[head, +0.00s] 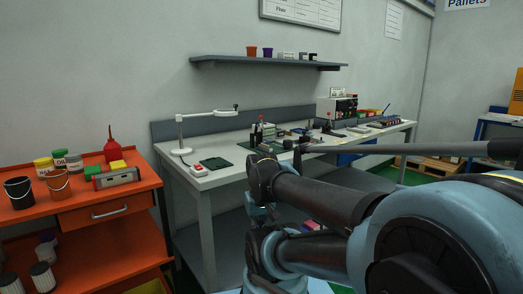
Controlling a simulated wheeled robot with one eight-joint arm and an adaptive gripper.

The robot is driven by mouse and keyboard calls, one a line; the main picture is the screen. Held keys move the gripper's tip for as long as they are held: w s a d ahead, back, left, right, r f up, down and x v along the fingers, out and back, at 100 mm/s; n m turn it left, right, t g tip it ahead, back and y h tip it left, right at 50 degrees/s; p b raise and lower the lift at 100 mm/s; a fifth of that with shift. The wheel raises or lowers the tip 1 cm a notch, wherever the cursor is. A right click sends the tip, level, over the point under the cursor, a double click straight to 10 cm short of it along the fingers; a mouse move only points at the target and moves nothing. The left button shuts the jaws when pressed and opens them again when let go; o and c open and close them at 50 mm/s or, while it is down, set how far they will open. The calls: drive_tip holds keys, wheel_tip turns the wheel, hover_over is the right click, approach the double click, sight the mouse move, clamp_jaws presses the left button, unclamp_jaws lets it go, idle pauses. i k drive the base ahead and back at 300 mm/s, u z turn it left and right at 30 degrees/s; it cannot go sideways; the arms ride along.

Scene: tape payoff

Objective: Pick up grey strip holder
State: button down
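I cannot single out a grey strip holder with certainty. Small grey and pale blocks (288,55) stand on the wall shelf, too small to identify. The white workbench (222,178) carries several small devices and racks, partly hidden behind my arm. My blue and black arm fills the lower right and reaches in front of the bench. I cannot make out my gripper or its fingertips, so nothing shows of what it may hold.
A white lamp (208,115) stands on the bench. The wall shelf (225,62) hangs above.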

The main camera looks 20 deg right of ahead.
sight(264, 147)
drive_tip(key=z, duration=0.95)
drive_tip(key=k, duration=0.75)
drive_tip(key=u, duration=0.55)
drive_tip(key=i, duration=1.05)
drive_tip(key=z, duration=0.05)
